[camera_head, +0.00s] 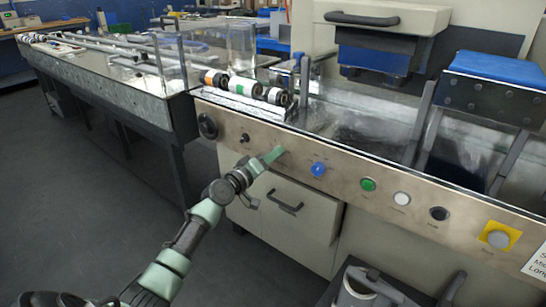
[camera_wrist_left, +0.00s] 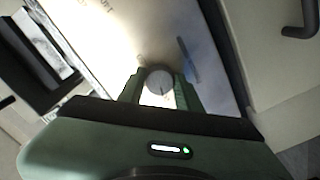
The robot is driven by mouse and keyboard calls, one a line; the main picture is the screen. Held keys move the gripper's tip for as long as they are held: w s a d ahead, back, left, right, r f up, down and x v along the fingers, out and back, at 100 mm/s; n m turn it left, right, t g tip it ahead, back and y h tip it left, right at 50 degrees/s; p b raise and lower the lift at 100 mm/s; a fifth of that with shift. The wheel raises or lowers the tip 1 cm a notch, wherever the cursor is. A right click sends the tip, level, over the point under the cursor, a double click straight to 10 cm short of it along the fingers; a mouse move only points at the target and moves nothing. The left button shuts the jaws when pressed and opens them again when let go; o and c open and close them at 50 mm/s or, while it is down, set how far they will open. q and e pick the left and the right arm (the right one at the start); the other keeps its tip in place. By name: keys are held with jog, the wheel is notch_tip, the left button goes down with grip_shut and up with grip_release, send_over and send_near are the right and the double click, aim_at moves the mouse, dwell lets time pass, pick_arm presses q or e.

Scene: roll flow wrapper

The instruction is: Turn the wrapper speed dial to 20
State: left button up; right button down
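The wrapper's control panel (camera_head: 340,178) is a long metal strip along the machine's front. My left gripper (camera_head: 275,155) reaches up to its left part, and the fingertips hide the control behind them in the head view. In the left wrist view a round grey dial (camera_wrist_left: 159,80) with a dark mark sits between the two green fingers of my left gripper (camera_wrist_left: 160,92). The fingers stand apart, one on each side of the dial; I cannot tell whether they touch it. The dial's number scale is not readable. My right gripper is not seen.
A blue knob (camera_head: 318,169), a green button (camera_head: 368,184), a white button (camera_head: 401,198) and a yellow-backed stop button (camera_head: 498,239) lie to the right. A black knob (camera_head: 208,126) is to the left. A drawer handle (camera_head: 285,208) sticks out below the panel.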

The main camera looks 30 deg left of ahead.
pick_arm(q)
jog(key=o, duration=0.3)
jog(key=shift+o, duration=0.2)
jog(key=shift+s, duration=0.1)
jog(key=s, duration=0.7)
jog(key=shift+s+a+p, duration=0.3)
jog(key=shift+a+p, duration=0.05)
jog(key=shift+f, duration=0.1)
